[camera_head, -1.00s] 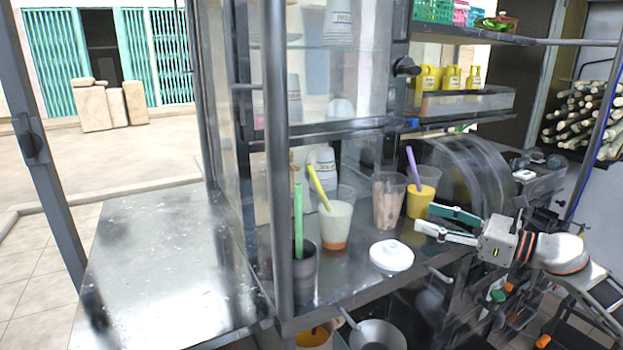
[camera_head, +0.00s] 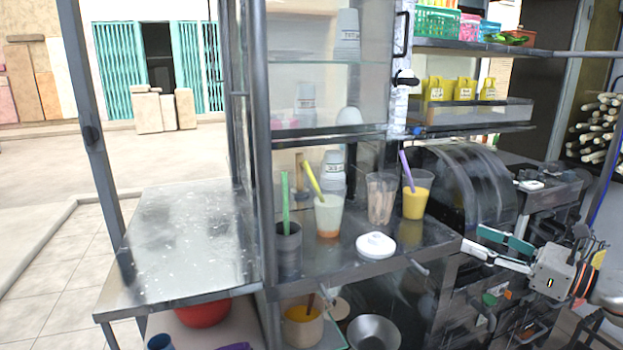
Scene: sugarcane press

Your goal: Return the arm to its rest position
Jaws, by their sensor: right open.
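My right gripper (camera_head: 492,246) is open and empty, with its two fingers pointing left. It is in front of the press machine (camera_head: 465,190), just right of the shelf's front right corner. The left gripper does not show. On the metal shelf (camera_head: 340,262) stand a cup of yellow drink with a purple straw (camera_head: 415,200), a cup of brownish pieces (camera_head: 381,198), a cup with pale and orange layers and a yellow straw (camera_head: 328,216), and a dark cup with a green straw (camera_head: 288,248). A white lid (camera_head: 375,245) lies near the shelf's front edge.
A bare metal counter (camera_head: 190,240) is at left. Below are a metal bowl (camera_head: 374,332), a container (camera_head: 302,326) and a red bowl (camera_head: 203,313). Yellow bottles (camera_head: 450,88) stand on an upper rack. Posts frame the cart. Cane stalks (camera_head: 598,130) are at far right.

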